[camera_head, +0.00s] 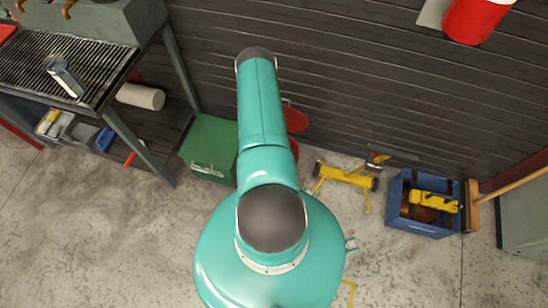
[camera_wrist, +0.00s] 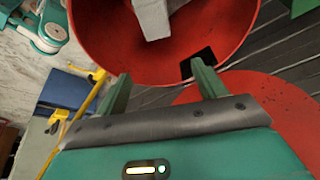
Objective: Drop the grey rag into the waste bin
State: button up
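In the wrist view my gripper (camera_wrist: 160,70) has its two green fingers spread wide apart, with nothing between them. Beyond the fingertips is the round red waste bin (camera_wrist: 91,32), seen into its open mouth. The grey rag (camera_wrist: 152,18) shows as a light grey piece within the bin's outline, clear of the fingers; its upper end is cut off by the picture edge. I cannot tell whether it touches the bin's inside. In the head view my arm hides the gripper and the rag; a red part of the bin (camera_head: 294,148) shows beside the arm.
A red disc, perhaps the bin's lid (camera_wrist: 265,105), is close to my right finger. In the head view a green box (camera_head: 208,145) is left of the arm, and a yellow wheeled stand (camera_head: 345,177) and a blue crate (camera_head: 397,205) are right. A workbench (camera_head: 110,85) stands left.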

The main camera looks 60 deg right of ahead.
jog(key=v, duration=1.4)
jog(key=shift+d, duration=0.1)
